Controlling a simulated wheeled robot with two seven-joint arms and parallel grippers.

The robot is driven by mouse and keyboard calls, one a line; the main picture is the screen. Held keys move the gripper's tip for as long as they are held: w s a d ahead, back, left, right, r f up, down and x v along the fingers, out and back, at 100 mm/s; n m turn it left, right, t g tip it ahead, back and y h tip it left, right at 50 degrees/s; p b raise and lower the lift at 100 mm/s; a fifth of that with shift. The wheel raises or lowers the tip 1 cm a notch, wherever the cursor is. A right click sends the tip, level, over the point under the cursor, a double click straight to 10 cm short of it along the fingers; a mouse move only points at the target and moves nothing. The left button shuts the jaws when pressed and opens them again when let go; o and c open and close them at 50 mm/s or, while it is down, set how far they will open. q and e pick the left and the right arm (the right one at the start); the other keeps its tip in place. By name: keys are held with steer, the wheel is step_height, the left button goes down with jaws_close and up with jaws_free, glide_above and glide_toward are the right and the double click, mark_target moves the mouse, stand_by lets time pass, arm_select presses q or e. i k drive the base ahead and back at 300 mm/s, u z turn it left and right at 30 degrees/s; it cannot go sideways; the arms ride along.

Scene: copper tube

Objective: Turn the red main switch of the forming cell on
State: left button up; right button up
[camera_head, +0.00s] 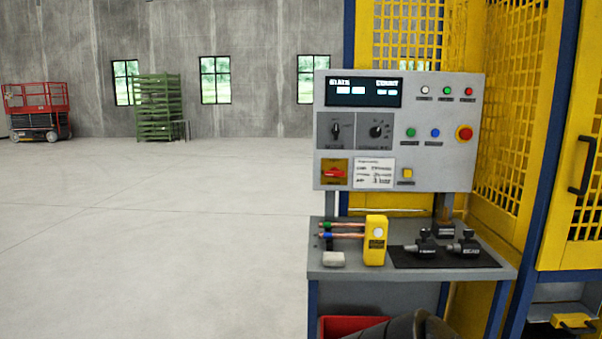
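The red main switch (334,173) sits on a yellow plate at the lower left of the grey control panel (460,150). Its red handle lies roughly horizontal. The panel's display (363,92) is lit with small white and cyan fields. A dark, rounded part shows at the bottom edge of the view and seems to be part of my arm. Neither gripper's fingertips can be seen, and nothing of mine touches the switch.
Below the panel, a grey bench (350,272) holds a yellow device (376,240), copper tubes (345,236) and black tools on a dark mat (440,260). A red bin (350,325) is underneath. Yellow mesh fencing (510,110) stands behind and right. The floor at left is clear.

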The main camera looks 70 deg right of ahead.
mark_target(334, 172)
steer(key=z, duration=0.75)
steer(key=i, duration=1.35)
steer(key=z, duration=1.25)
